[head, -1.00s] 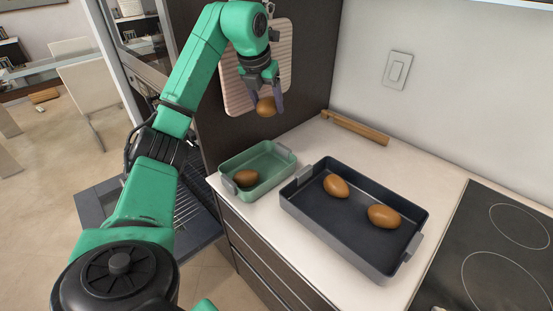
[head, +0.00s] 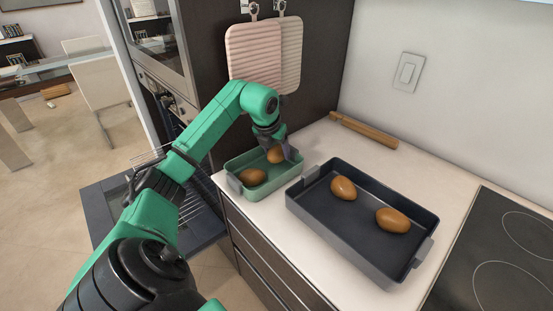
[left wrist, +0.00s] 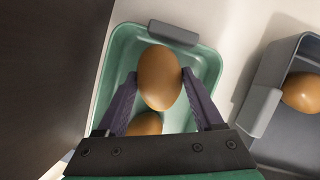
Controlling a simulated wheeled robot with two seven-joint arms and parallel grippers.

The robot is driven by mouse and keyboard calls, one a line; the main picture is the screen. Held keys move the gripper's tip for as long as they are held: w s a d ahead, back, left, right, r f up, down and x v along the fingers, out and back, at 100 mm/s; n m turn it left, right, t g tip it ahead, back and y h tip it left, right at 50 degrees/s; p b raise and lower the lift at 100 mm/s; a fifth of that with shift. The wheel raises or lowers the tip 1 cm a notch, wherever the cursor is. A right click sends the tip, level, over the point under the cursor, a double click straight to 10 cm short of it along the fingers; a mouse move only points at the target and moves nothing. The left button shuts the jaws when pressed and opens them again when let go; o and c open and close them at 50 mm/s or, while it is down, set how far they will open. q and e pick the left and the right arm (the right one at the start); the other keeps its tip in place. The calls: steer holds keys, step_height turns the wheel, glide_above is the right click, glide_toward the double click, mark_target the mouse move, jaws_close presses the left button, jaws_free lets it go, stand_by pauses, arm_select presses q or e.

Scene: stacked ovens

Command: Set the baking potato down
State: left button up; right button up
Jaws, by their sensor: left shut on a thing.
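My left gripper (head: 278,149) is shut on a brown baking potato (head: 276,155). It holds the potato inside the green baking dish (head: 233,184), towards its far right end. The left wrist view shows the held potato (left wrist: 159,78) between the two dark fingers of the gripper (left wrist: 160,80), with the dish wall (left wrist: 119,70) around it. I cannot tell whether the potato touches the dish floor. A second potato (head: 252,177) lies in the near left part of the dish; in the left wrist view it is partly hidden (left wrist: 146,124). My right gripper is not in view.
A larger dark roasting pan (head: 310,212) stands to the right with two potatoes (head: 343,188) in it. A wooden rolling pin or bar (head: 364,130) lies by the wall. A black cooktop (head: 500,250) is at the right. An open oven door (head: 105,215) hangs at the left.

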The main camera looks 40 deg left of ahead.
mark_target(277, 159)
arm_select(q)
step_height(277, 159, down, 3)
steer(key=shift+f, duration=0.1)
steer(key=o, duration=1.5)
steer(key=b+v, duration=0.1)
steer(key=v, duration=1.1)
